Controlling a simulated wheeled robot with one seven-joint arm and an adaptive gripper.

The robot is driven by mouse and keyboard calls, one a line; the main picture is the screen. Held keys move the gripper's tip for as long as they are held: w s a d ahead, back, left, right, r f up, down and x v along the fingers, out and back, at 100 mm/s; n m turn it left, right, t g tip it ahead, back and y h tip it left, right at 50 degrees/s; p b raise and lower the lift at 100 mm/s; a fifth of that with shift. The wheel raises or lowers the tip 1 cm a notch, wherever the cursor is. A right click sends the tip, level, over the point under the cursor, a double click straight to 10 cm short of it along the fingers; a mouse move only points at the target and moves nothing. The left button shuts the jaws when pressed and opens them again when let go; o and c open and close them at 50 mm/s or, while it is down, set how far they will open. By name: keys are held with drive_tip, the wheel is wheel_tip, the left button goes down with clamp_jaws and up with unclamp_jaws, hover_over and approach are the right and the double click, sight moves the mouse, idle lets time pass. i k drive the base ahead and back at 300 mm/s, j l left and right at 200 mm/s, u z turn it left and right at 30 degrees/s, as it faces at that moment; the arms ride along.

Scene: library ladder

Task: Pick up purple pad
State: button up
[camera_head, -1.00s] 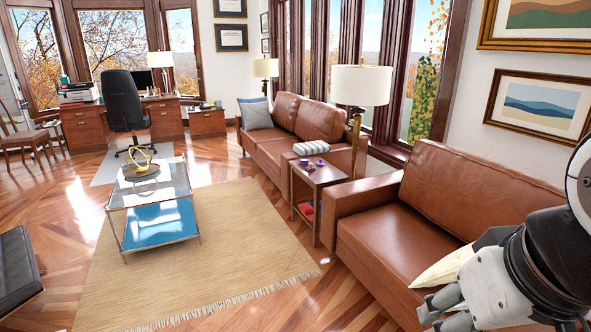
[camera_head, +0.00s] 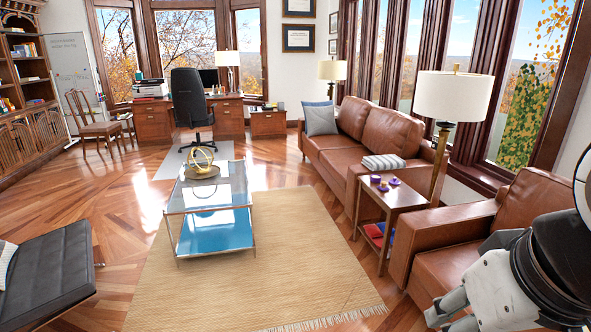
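Small purple items (camera_head: 383,187) lie on top of the wooden side table (camera_head: 408,195) between the two brown leather sofas. They are too small to tell which is a pad. My gripper (camera_head: 447,312) is at the lower right, in front of the near sofa and well apart from the side table. Its fingers are partly cut by the frame edge, and I cannot tell whether they are open. Nothing shows in it.
Red and blue items (camera_head: 376,231) lie on the table's lower shelf. A floor lamp (camera_head: 454,96) stands behind the table. A glass coffee table (camera_head: 212,208) stands on the tan rug (camera_head: 290,262). The rug between them is clear. A black bench (camera_head: 52,262) is at left.

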sight(383, 187)
drive_tip(key=i+u, duration=0.1)
drive_tip(key=i, duration=1.75)
drive_tip(key=i+z, duration=0.15)
drive_tip(key=i, duration=0.3)
drive_tip(key=i+j+z, duration=0.1)
drive_tip(key=i, duration=0.35)
drive_tip(key=i+j+z, duration=0.15)
drive_tip(key=i, duration=0.3)
drive_tip(key=i+j+z, duration=0.1)
drive_tip(key=i, duration=0.35)
drive_tip(key=i+j+z, duration=0.5)
drive_tip(key=i+j, duration=0.1)
drive_tip(key=i, duration=0.05)
